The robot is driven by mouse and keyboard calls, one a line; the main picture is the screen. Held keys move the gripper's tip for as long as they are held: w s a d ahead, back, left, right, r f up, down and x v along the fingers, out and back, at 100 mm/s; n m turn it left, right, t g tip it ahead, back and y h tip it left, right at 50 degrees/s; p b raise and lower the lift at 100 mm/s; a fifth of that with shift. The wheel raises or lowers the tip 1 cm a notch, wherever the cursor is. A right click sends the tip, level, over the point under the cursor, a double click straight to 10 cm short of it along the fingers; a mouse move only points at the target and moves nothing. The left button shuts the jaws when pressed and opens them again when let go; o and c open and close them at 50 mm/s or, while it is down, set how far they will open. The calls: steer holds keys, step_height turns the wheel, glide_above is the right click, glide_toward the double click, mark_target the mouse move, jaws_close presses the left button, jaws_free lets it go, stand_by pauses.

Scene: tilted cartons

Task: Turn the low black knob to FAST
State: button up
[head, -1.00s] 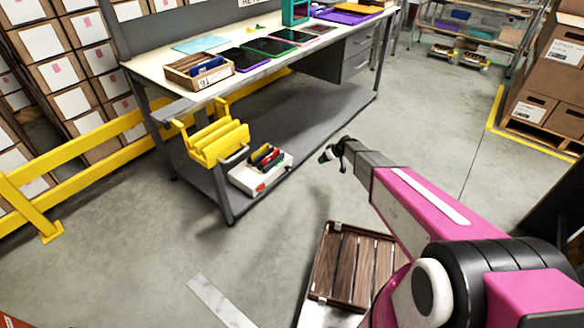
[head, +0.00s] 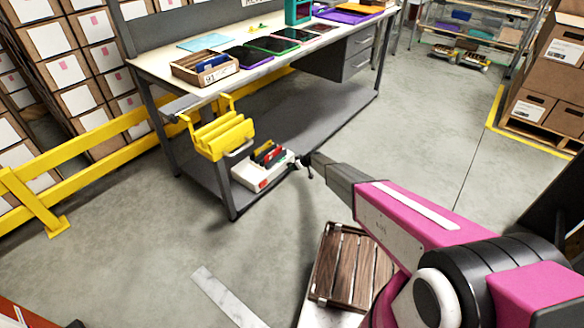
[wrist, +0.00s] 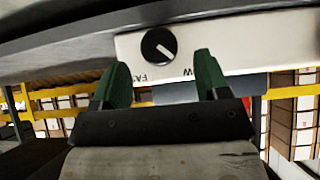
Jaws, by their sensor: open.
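The low black knob (wrist: 159,46) sits on the front of a white unit (wrist: 230,45) in the wrist view. The knob's white pointer line slants toward the picture's lower right. Partly hidden lettering shows below it: FAST (wrist: 155,78) near the left finger, and the end of another word by the right finger. My gripper (wrist: 162,78) is open, its green fingers apart, just below the knob and not around it. In the head view the white unit (head: 247,178) stands on the bench's lower shelf, with my gripper (head: 303,161) at its right end. The knob cannot be made out there.
The workbench top (head: 150,68) is above, carrying a wooden box (head: 205,72) and several trays. A wooden slatted crate (head: 345,265) is near my base. The floor right of the bench is clear.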

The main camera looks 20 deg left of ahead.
steer(key=x, duration=0.4)
steer(key=shift+c, duration=0.3)
steer(key=c, duration=0.8)
steer(key=shift+c, duration=0.2)
